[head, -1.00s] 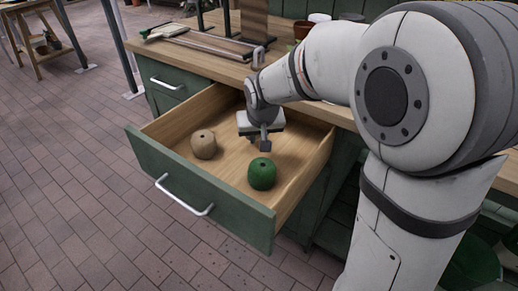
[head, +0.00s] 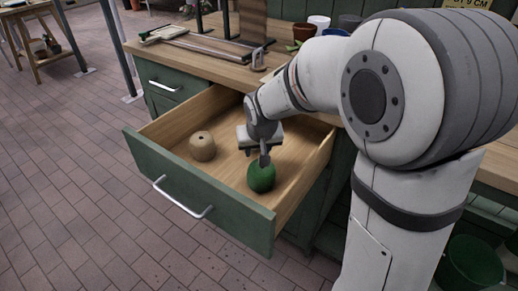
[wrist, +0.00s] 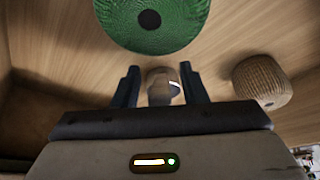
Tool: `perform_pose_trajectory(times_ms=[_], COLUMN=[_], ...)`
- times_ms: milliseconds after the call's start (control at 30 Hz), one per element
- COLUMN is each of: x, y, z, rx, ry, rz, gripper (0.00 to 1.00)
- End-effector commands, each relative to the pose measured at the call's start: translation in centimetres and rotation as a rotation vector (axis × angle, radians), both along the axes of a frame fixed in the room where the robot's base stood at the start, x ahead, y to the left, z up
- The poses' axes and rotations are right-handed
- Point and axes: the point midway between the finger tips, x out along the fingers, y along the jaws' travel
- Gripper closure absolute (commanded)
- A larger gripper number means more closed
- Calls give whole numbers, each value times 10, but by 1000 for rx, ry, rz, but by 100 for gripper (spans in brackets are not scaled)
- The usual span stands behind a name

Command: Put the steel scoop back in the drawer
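My gripper (head: 264,160) is low inside the open wooden drawer (head: 228,157), just behind the green ball. In the wrist view its two dark fingers (wrist: 160,72) stand apart. A small shiny brownish-grey thing (wrist: 162,88), which seems to be the steel scoop, shows between them. I cannot tell whether the fingers press on it or whether it touches the drawer floor. In the head view I cannot make out the scoop; my gripper may hide it.
The green ball (head: 261,178) is right beside my gripper, also in the wrist view (wrist: 152,22). A tan twine ball (head: 202,146) lies to the left. The drawer's green front (head: 195,195) and side walls enclose them. Pots (head: 304,32) stand on the worktop (head: 190,58).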

Motion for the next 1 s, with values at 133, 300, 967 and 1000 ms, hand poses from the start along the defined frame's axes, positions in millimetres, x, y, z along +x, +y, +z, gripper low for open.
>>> perform_pose_trajectory(times_ms=[133, 300, 967, 1000], x=[0, -4, -46, -47], y=[0, 0, -5, -5], z=[1, 16, 114, 114], rx=[0, 1, 0, 0], ry=[0, -3, -1, 0], rz=[0, 1, 2, 2], gripper=[61, 61, 61, 61])
